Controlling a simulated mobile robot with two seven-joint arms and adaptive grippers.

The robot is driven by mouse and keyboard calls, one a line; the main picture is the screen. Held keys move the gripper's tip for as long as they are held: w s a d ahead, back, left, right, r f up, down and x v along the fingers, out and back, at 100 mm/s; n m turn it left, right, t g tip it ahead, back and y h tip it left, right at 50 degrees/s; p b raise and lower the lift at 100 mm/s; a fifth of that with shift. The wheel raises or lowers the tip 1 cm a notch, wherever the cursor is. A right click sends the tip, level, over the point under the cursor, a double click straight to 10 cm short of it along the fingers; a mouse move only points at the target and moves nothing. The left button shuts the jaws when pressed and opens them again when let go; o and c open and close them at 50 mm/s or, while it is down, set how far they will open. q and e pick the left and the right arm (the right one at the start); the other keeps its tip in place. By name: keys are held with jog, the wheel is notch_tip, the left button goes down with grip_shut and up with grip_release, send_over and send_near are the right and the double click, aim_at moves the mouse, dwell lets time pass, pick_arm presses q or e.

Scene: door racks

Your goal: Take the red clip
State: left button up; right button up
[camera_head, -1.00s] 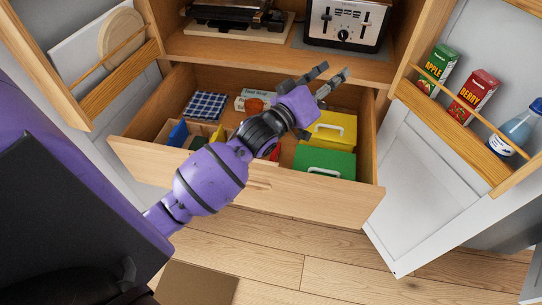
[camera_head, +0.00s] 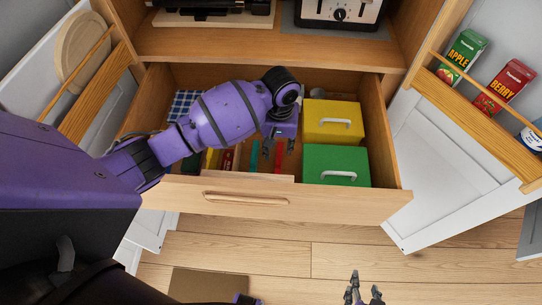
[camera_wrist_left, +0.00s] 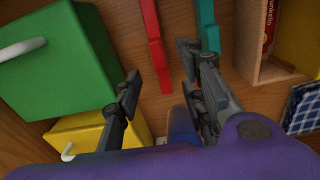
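The red clip (camera_wrist_left: 152,40) is a long, narrow red piece lying on the floor of the open drawer. It also shows in the head view (camera_head: 278,158), partly hidden by my gripper. My left gripper (camera_head: 280,146) points down into the drawer over the near end of the clip. In the left wrist view its two fingers (camera_wrist_left: 159,64) are apart, with the red clip between them in the picture. I cannot tell whether they touch it. My right gripper (camera_head: 364,291) is at the bottom edge of the head view, open and empty, away from the drawer.
A teal clip (camera_wrist_left: 206,22) lies close beside the red one. A green box (camera_head: 335,164) and a yellow box (camera_head: 333,122) stand to the right in the drawer. The drawer's front wall (camera_head: 250,198) is near. A wooden divider (camera_wrist_left: 255,55) stands beyond the teal clip.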

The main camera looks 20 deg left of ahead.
aim_at(279, 159)
pick_arm(q)
jog(key=shift+s+f, duration=0.15)
jog(key=shift+f, duration=0.3)
jog(key=f, duration=0.6)
jog(key=shift+s+d+f+b, duration=0.2)
jog(key=shift+s+f+b, duration=0.05)
jog(key=shift+f+b, duration=0.15)
jog(key=shift+c, duration=0.5)
grip_shut()
